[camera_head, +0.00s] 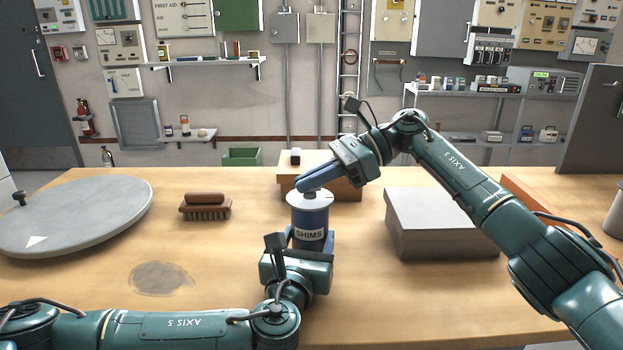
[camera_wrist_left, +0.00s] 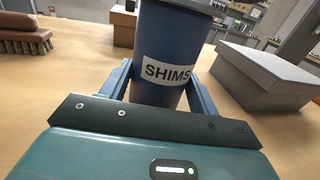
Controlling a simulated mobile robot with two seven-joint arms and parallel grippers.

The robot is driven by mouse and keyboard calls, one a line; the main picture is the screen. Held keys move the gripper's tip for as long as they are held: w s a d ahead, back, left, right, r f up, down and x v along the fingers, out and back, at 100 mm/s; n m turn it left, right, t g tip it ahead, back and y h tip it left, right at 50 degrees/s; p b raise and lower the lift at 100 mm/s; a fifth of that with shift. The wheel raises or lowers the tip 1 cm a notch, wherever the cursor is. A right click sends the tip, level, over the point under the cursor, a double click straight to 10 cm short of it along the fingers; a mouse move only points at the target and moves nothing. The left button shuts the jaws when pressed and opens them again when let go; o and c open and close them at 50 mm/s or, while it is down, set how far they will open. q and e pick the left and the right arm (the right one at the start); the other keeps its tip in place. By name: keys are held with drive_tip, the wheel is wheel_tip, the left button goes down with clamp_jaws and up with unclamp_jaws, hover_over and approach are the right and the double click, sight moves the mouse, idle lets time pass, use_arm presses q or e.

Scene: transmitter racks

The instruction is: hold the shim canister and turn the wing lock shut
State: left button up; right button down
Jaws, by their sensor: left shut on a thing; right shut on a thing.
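The blue shim canister (camera_head: 311,226) stands upright on the wooden table, with a grey lid (camera_head: 318,201) and a white SHIMS label. My left gripper (camera_head: 311,243) is shut on its lower body from the near side, and the left wrist view shows a blue finger on each side of the canister (camera_wrist_left: 165,45). My right gripper (camera_head: 308,191) reaches in from the upper right, and its blue fingers are shut on the wing lock on top of the lid. The fingers hide most of the wing lock, so its angle cannot be told.
A brush (camera_head: 206,206) and a round grey plate (camera_head: 75,215) lie to the left. A stain (camera_head: 160,279) marks the clear table front left.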

use_arm(q)
drive_tip(key=shift+a+f, duration=0.15)
drive_tip(key=shift+f, duration=0.1)
use_arm(e)
drive_tip(key=shift+m+t, duration=1.6)
drive_tip(key=shift+t, duration=0.3)
drive_tip(key=c, duration=1.6)
unclamp_jaws()
drive_tip(key=shift+d, duration=0.1)
use_arm(q)
drive_tip(key=shift+r, duration=0.1)
use_arm(e)
drive_tip(key=v, duration=1.2)
